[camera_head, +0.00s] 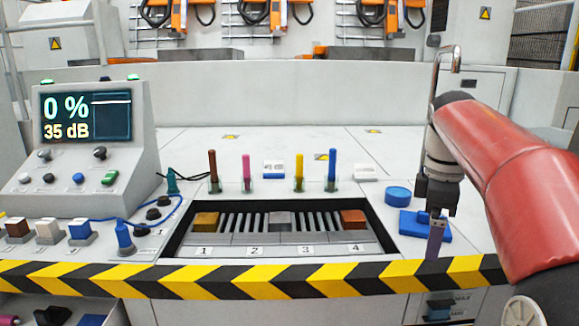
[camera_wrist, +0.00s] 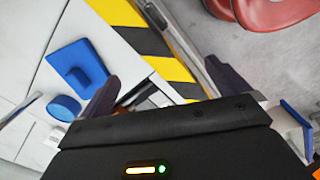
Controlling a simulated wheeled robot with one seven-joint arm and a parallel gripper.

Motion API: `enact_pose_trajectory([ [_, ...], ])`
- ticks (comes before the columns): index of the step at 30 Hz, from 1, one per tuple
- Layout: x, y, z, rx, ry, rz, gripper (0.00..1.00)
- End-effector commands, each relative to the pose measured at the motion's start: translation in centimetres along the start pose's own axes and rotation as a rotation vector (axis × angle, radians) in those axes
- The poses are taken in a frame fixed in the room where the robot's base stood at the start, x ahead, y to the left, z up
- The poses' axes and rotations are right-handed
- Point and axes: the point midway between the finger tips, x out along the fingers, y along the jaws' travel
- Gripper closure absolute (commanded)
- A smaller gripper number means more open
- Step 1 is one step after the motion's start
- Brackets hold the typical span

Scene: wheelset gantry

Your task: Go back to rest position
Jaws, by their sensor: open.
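My gripper (camera_head: 436,235) hangs pointing down at the right of the bench, close to the striped front edge. In the head view it partly covers a blue square plate (camera_head: 410,226). In the wrist view the two dark fingers of my gripper (camera_wrist: 161,72) are spread apart with nothing held between them. The blue plate with its raised grip (camera_wrist: 70,60) lies outside the left finger there. A round blue piece (camera_head: 398,195) lies behind the plate in the head view and beside it in the wrist view (camera_wrist: 64,107).
A numbered recessed tray (camera_head: 283,252) sits mid-bench, with upright coloured pegs (camera_head: 300,170) behind it. A console with a screen (camera_head: 85,117) stands at left. Yellow-black tape (camera_head: 230,279) marks the front edge. The white bench top (camera_head: 380,145) behind the pegs is mostly clear.

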Motion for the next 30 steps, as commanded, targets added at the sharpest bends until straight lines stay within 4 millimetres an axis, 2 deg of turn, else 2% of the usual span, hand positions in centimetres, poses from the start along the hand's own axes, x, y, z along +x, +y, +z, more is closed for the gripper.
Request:
enact_pose_trajectory([
  [8,0.8,-4.3,-2.1,0.177,-0.012,0.081,0.0],
  [14,2.4,-9.3,-3.2,0.395,0.03,0.173,0.0],
  [17,4.2,-13.0,-3.3,0.56,0.096,0.228,0.0],
  [21,7.6,-17.8,-2.7,0.805,0.236,0.264,0.0],
  [25,10.5,-20.8,-2.1,0.973,0.352,0.251,0.0],
  [30,12.6,-22.5,-1.9,1.083,0.429,0.225,0.0],
])
